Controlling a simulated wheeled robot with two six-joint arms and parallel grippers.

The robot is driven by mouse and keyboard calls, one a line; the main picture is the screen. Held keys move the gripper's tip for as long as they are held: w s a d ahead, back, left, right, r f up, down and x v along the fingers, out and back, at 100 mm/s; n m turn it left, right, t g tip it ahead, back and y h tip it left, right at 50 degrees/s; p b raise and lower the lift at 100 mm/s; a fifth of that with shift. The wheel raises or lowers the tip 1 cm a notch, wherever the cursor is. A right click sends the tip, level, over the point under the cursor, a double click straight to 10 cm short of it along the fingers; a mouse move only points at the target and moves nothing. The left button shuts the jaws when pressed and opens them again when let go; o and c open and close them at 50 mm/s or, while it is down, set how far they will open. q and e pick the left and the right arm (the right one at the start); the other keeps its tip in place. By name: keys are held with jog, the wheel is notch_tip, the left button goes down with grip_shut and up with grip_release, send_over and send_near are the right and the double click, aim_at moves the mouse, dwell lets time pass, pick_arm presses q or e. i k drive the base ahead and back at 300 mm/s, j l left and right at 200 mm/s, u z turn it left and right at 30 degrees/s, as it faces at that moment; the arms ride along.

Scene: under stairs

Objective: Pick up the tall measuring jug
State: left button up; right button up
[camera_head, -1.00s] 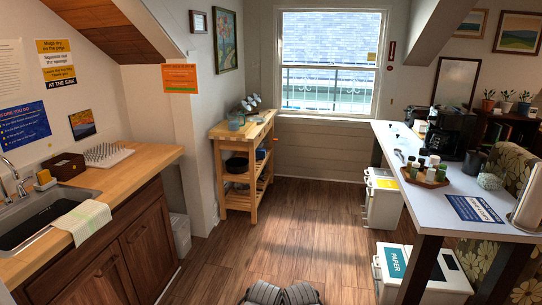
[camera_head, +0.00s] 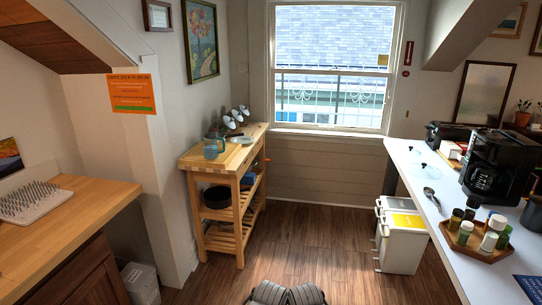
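A small bluish see-through vessel (camera_head: 210,150), which looks like a measuring jug, stands upright on top of the wooden cart (camera_head: 232,158) left of the window. A teal handled shape shows just behind it; I cannot tell whether it is a second jug. The vessel is small in view, so its markings and height are unclear. Two dark grey ribbed parts of my own body show at the bottom centre. Neither gripper can be made out in this view.
A wooden counter (camera_head: 60,225) with a spiked rack (camera_head: 30,200) is at left. A white table (camera_head: 425,190) with a coffee machine (camera_head: 497,165) and a tray of bottles (camera_head: 478,250) is at right. White bins (camera_head: 400,240) stand below it. The wood floor (camera_head: 305,235) between is clear.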

aim_at(209, 141)
jog(key=i+u, duration=0.35)
jog(key=i+l+u, duration=0.2)
jog(key=i+u, duration=0.15)
jog(key=i, duration=0.15)
jog(key=i+l+u, duration=0.85)
jog(key=l, duration=0.25)
jog(key=i+l+u, duration=0.1)
jog(key=l, duration=0.25)
jog(key=i+l+u, duration=0.15)
jog(key=l, duration=0.3)
jog(key=i+l+u, duration=0.15)
jog(key=l, duration=0.25)
jog(key=i+l+u, duration=0.1)
jog(key=l, duration=0.35)
